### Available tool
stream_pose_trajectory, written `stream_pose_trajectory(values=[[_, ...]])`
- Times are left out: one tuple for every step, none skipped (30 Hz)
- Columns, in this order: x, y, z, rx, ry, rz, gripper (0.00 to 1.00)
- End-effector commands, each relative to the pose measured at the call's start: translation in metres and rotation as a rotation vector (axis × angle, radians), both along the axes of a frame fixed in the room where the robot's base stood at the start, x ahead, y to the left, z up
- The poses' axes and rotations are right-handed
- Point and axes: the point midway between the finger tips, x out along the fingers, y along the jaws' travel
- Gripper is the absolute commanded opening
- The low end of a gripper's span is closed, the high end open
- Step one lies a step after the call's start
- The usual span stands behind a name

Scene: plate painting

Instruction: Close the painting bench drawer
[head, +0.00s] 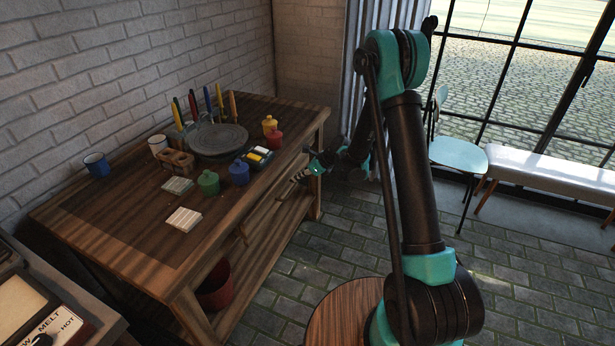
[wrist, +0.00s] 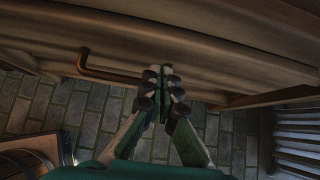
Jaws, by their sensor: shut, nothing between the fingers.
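The wooden painting bench (head: 130,225) stands against the brick wall, with its drawer side facing the open floor. In the wrist view a wooden front (wrist: 130,52) crosses the picture, with a bent dark bronze handle (wrist: 108,73) on its left part. My gripper (head: 303,174) is at the bench's front side near its far right end. In the wrist view my gripper (wrist: 161,72) is shut and empty, its fingertips at the wooden front, just right of the handle. I cannot tell whether they touch it. How far the drawer stands out is not clear.
Paint pots, brushes, a round grey wheel (head: 217,139) and mugs stand on the bench top. A red bucket (head: 215,286) is under the bench. A round wooden stool (head: 340,315) stands in front. A teal chair (head: 458,154) and padded bench (head: 552,170) are by the window. Paved floor is clear between.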

Motion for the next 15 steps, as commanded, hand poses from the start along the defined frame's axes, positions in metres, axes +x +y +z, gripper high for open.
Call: stream_pose_trajectory(values=[[0.0015, 0.0052, -0.0003, 0.0, 0.0, 0.001, 0.0], [0.0023, 0.0072, -0.0002, -0.001, 0.0, 0.001, 0.0], [0.0033, 0.0093, -0.0001, -0.001, 0.0, 0.0, 0.0], [0.0038, 0.0106, -0.0001, 0.0, 0.0, 0.0, 0.0], [0.0044, 0.0116, 0.0001, 0.0, 0.001, -0.001, 0.0], [0.0049, 0.0125, 0.0001, 0.0, 0.0, -0.001, 0.0], [0.005, 0.013, 0.0002, 0.0, 0.0, -0.001, 0.0], [0.0052, 0.0132, 0.0002, 0.0, 0.0, -0.001, 0.0], [0.0053, 0.0134, 0.0003, 0.0, 0.0, -0.001, 0.0], [0.0053, 0.0134, 0.0003, 0.0, 0.0, -0.001, 0.0], [0.0053, 0.0134, 0.0003, 0.0, 0.0, -0.001, 0.0], [0.0053, 0.0134, 0.0002, 0.0, 0.0, -0.001, 0.0], [0.0052, 0.0133, 0.0003, 0.0, 0.0, -0.001, 0.0], [0.0052, 0.0133, 0.0003, 0.0, 0.0, -0.001, 0.0], [0.0052, 0.0133, 0.0003, 0.0, 0.0, -0.001, 0.0]])
